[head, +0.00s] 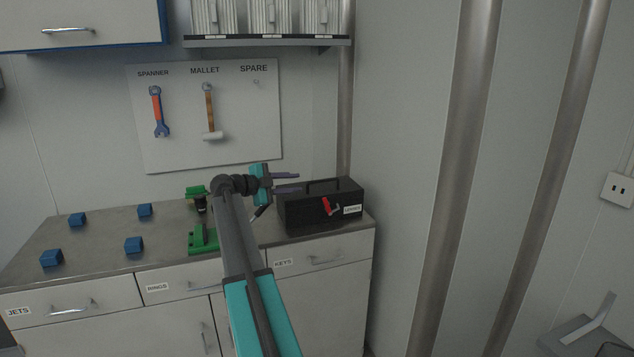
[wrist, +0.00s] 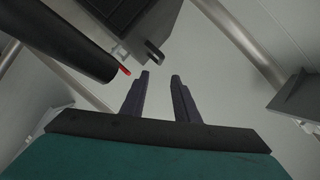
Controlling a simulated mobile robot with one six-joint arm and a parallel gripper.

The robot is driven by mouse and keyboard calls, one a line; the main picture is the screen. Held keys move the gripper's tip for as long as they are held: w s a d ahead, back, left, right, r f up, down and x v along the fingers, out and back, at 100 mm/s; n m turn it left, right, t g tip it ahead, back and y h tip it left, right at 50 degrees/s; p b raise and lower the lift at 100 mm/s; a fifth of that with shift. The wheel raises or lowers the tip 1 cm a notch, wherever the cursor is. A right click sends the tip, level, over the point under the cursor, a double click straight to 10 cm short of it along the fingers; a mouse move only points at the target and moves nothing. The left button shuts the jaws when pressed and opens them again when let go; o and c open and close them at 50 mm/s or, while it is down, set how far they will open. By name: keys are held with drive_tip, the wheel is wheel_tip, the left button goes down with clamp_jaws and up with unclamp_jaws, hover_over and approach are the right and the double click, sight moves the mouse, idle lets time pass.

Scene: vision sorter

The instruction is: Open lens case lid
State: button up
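The lens case (head: 300,214) is a black box with a dark handle on its lid, a red latch (head: 330,206) and a white label on its front. It stands at the right end of the counter, and its lid looks shut. My gripper (head: 299,182) is beside the lid's upper left, with its fingers pointing right. In the wrist view my gripper (wrist: 160,77) is open, with nothing between its fingers. Part of a black box, likely the case (wrist: 116,12), shows at the top, with a small red part (wrist: 126,70) below. I cannot tell whether a finger touches the case.
Green fixtures (head: 204,240) stand left of the case behind my arm. Several blue blocks (head: 134,245) sit on the counter (head: 95,240) further left. A tool board (head: 180,155) with a spanner and a mallet hangs behind. A metal pipe (head: 345,110) rises behind the case.

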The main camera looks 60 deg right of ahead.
sight(318, 181)
drive_tip(key=shift+w, duration=0.2)
drive_tip(key=p+x, duration=0.3)
drive_tip(key=x, duration=1)
drive_tip(key=shift+d+f+p, duration=0.15)
drive_tip(key=shift+p, duration=0.25)
